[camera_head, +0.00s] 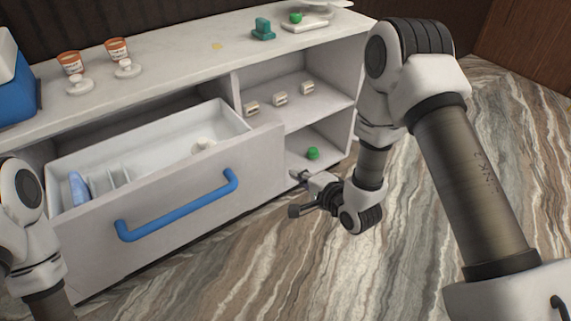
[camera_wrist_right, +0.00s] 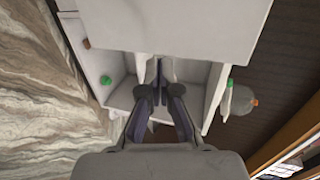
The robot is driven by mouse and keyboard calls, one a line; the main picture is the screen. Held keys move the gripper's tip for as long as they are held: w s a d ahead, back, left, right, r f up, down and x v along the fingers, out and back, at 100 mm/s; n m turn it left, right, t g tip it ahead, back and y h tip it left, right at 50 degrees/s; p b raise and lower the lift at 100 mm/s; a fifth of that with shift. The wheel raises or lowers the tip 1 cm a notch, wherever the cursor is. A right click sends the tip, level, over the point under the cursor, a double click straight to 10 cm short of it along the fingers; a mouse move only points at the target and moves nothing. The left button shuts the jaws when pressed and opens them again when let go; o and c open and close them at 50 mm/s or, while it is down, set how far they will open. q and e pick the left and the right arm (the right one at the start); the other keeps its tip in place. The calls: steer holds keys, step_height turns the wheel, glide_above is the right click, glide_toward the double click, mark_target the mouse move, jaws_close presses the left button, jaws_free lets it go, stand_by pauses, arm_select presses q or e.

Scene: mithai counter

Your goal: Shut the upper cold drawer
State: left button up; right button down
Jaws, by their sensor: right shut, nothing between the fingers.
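The upper cold drawer (camera_head: 98,237) is pulled out of the white counter in the head view, with a blue bar handle (camera_head: 180,208) across its front. Inside it are a blue item, white dividers and a small white piece. My right gripper (camera_head: 293,193) is shut and empty, to the right of the drawer front and apart from the handle. In the right wrist view its fingers (camera_wrist_right: 160,92) are together, with a pale panel above them. My left arm shows at the lower left, but its gripper is out of view.
Open shelves (camera_head: 318,125) right of the drawer hold several small boxes and a green item (camera_head: 313,153). The marbled floor in front is clear.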

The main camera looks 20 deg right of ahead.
mark_target(278, 159)
steer(key=x, duration=0.4)
steer(key=r+x, duration=0.1)
steer(key=x, duration=0.1)
steer(key=shift+w, duration=0.1)
arm_select(q)
steer(key=shift+f, duration=0.1)
arm_select(e)
steer(key=shift+r, duration=0.1)
